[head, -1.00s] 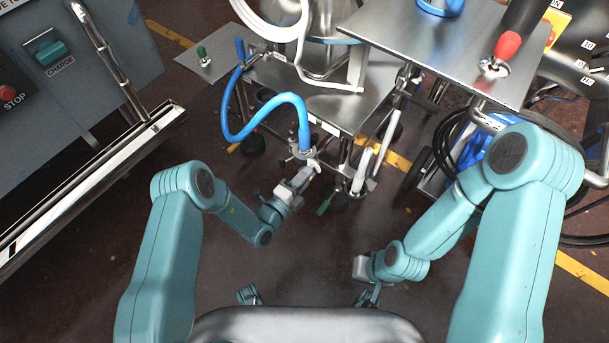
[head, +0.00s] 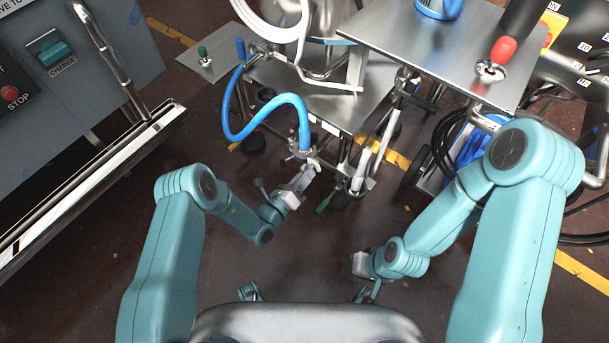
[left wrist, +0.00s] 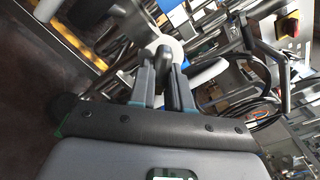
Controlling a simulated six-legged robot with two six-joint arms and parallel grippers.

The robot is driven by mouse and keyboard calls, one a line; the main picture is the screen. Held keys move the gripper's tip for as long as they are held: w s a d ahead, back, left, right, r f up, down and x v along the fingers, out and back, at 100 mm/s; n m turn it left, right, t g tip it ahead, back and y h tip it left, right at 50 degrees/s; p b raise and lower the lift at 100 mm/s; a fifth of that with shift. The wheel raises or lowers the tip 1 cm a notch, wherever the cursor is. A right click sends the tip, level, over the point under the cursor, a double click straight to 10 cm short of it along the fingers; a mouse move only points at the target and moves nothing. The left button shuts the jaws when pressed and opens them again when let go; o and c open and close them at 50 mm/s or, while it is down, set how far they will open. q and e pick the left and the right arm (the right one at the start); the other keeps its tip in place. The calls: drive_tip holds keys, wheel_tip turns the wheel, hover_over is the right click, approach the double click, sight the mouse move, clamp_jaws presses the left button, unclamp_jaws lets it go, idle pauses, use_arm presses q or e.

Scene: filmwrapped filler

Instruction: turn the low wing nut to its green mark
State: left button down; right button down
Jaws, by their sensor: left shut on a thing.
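My left gripper (head: 309,172) is at the lower front of the steel cart, just below the end of the blue hose. In the left wrist view its two fingers (left wrist: 163,82) are closed on a small dark piece, which I take for the wing of the low wing nut (left wrist: 178,88). A pale round part (left wrist: 168,47) lies just beyond the fingertips. The fingers hide most of the nut, and I cannot make out its green mark. My right gripper (head: 362,265) is low, away from the cart; its fingers are not clear.
The blue hose (head: 268,108) loops down beside the steel cart (head: 335,108). A green-tipped lever (head: 323,206) hangs right of my left gripper. A steel table with a red knob (head: 504,50) is at upper right. A grey cabinet (head: 80,50) stands left. Floor between the arms is clear.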

use_arm(q)
drive_tip(key=shift+w+r+m, duration=0.15)
drive_tip(key=shift+w+m, duration=0.05)
drive_tip(key=shift+m, duration=1)
drive_tip(key=shift+a, duration=0.1)
drive_tip(key=c, duration=1.1)
unclamp_jaws()
drive_tip(key=shift+o, duration=0.2)
drive_tip(key=shift+s, duration=0.15)
drive_tip(key=p+v, duration=0.3)
drive_tip(key=v, duration=1.3)
